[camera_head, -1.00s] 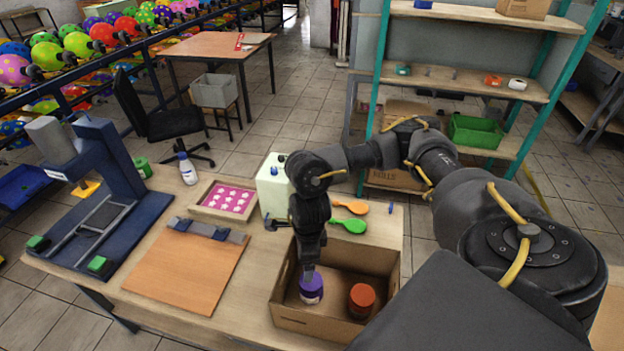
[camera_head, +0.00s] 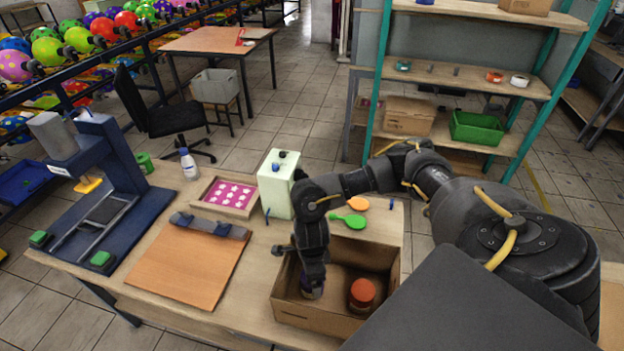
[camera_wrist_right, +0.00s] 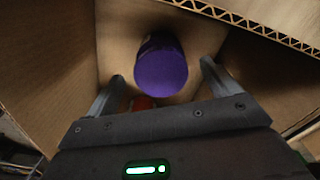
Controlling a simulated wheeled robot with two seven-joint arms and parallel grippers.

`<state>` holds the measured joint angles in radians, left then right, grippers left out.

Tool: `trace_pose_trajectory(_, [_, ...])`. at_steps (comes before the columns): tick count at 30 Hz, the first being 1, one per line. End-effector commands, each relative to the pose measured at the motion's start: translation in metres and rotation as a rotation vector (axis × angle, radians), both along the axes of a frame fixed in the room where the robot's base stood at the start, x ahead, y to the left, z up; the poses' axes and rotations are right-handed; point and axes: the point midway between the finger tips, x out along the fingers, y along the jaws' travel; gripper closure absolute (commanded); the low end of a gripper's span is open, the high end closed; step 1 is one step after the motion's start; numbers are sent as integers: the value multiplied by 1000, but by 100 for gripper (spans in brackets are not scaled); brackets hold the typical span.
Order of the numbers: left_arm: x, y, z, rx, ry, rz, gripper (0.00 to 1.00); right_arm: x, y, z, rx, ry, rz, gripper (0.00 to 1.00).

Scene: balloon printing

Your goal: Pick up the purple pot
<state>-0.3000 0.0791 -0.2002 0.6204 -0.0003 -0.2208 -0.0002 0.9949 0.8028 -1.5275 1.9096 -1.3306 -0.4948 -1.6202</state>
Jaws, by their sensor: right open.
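The purple pot (camera_wrist_right: 161,68) stands in the cardboard box (camera_head: 325,322), its purple lid facing the right wrist camera. In the head view it is almost hidden behind my right gripper (camera_head: 313,286), which points down into the box. In the right wrist view my right gripper (camera_wrist_right: 162,82) is open, with one finger on each side of the pot's near edge. Gaps show between the fingers and the pot, and nothing is held. My left gripper is not in view.
An orange-lidded pot (camera_head: 362,293) stands right of the purple one in the same box. The box walls rise close around my gripper. A wooden board (camera_head: 185,265) lies left of the box, and a pale green container (camera_head: 278,185) and green paddle (camera_head: 348,220) are behind it.

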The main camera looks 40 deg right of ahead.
Motion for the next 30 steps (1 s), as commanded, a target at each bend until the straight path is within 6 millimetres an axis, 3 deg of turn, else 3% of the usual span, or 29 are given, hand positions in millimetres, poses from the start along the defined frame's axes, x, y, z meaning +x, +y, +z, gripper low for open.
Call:
trace_pose_trajectory(3, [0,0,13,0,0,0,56,-1,-2,-15,-3,4,-4,12])
trace_pose_trajectory(7, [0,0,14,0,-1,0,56,0,-1,-32,-1,4,-3,12])
trace_pose_trajectory(16, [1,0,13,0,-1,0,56,1,-1,-37,-1,0,-1,12])
trace_pose_trajectory(28, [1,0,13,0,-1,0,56,1,-1,-37,-1,0,-2,64])
trace_pose_trajectory(30, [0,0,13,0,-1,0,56,1,-1,-37,-1,0,-2,65])
